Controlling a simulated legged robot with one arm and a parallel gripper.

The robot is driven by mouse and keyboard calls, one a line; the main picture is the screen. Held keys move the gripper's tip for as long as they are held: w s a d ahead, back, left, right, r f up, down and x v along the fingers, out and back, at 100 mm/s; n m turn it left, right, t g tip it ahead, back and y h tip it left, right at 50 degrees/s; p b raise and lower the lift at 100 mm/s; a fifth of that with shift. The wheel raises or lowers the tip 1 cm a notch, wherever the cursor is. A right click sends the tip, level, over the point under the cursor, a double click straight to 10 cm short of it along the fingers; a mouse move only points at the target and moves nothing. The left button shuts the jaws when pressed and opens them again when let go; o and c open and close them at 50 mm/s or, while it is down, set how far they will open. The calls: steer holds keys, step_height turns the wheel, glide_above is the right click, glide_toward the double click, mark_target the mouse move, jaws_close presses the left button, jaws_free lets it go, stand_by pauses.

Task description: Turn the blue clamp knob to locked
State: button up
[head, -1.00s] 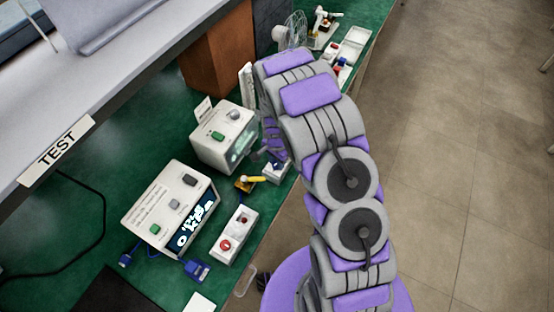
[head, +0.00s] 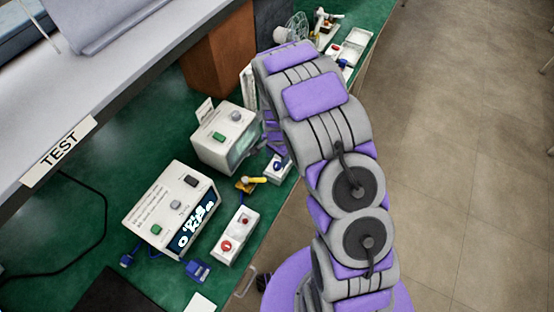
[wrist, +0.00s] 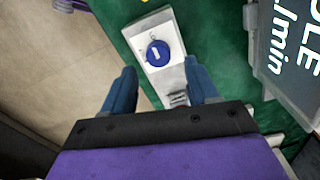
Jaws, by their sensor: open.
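The blue clamp knob (wrist: 158,53) is round, with a short white mark on its face. It sits on a small white box (wrist: 166,81) at the edge of the green bench. In the head view the knob (head: 281,163) is small, and its setting cannot be read. My gripper (wrist: 159,67) is open, with one blue finger on each side of the box's near part. The knob lies beyond the fingertips in the picture, and nothing is between the fingers' grip. In the head view my arm mostly hides the gripper.
A white pump unit with a screen (head: 226,138) stands close behind the knob box. Another lit unit (head: 172,208), a yellow-handled part (head: 251,182) and a white box with red buttons (head: 234,235) are nearer. The floor beyond the bench edge is clear.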

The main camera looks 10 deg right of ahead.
mark_target(277, 164)
step_height(277, 164, up, 14)
steer(key=p, duration=0.1)
steer(key=shift+f, duration=0.25)
steer(key=shift+a, duration=0.1)
steer(key=s+d+r+n+b, duration=0.25)
steer(key=s+r+n, duration=0.25)
steer(key=s+r, duration=0.9)
steer(key=s+d+n+g, duration=0.1)
steer(key=s+n, duration=0.4)
steer(key=s, duration=1.5)
steer(key=shift+s+d+r+g+b, duration=0.15)
steer(key=shift+s+r+g+b, duration=0.2)
steer(key=shift+r+g, duration=0.1)
